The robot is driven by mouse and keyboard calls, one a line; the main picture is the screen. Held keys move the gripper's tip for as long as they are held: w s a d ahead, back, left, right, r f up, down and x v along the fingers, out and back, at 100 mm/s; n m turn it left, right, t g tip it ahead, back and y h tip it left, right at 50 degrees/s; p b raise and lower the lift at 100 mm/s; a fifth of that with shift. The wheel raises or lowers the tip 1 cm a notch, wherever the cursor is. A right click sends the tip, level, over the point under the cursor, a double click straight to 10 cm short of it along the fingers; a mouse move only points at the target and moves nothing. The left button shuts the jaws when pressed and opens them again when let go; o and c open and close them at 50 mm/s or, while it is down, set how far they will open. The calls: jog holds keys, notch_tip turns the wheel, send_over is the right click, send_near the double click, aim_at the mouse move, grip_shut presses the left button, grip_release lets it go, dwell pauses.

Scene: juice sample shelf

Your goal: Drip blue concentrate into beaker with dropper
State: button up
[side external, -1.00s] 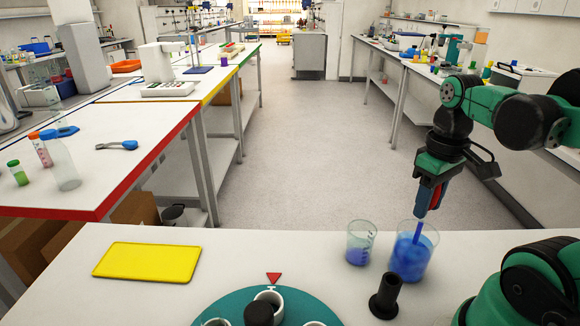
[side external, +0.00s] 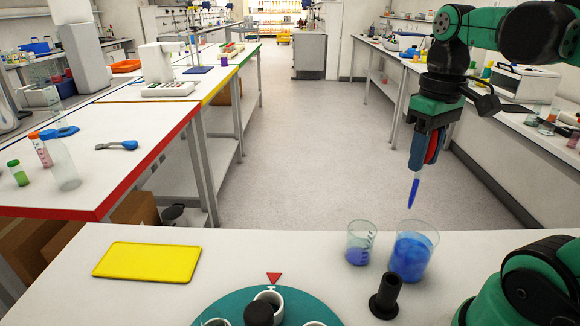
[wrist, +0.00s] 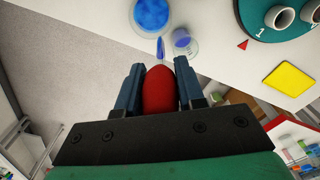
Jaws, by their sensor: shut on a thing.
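My gripper (side external: 428,146) is shut on a dropper with a red bulb and a blue-filled tip (side external: 413,192), held tip down in the air above the bench. In the wrist view the red bulb (wrist: 160,90) sits between the fingers. The larger beaker (side external: 412,252) holds blue liquid, and the dropper tip is above it, clear of its rim. A smaller beaker (side external: 360,243) stands just left of it, with a little blue-violet liquid inside. In the wrist view the large beaker (wrist: 152,14) and the small beaker (wrist: 183,42) lie beyond the dropper tip.
A black stand (side external: 386,297) is in front of the beakers. A teal round carousel (side external: 215,309) with white cups is at the bottom, and a yellow tray (side external: 147,262) lies at left. The bench between tray and beakers is mostly clear.

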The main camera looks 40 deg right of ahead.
jog(key=w+a+f, duration=0.3)
jog(key=w+f, duration=0.1)
jog(key=w, duration=0.1)
jog(key=shift+w+f, duration=0.3)
jog(key=shift+w, duration=0.1)
jog(key=shift+a, duration=0.1)
grip_shut()
dwell(1.2)
grip_release()
dwell(0.5)
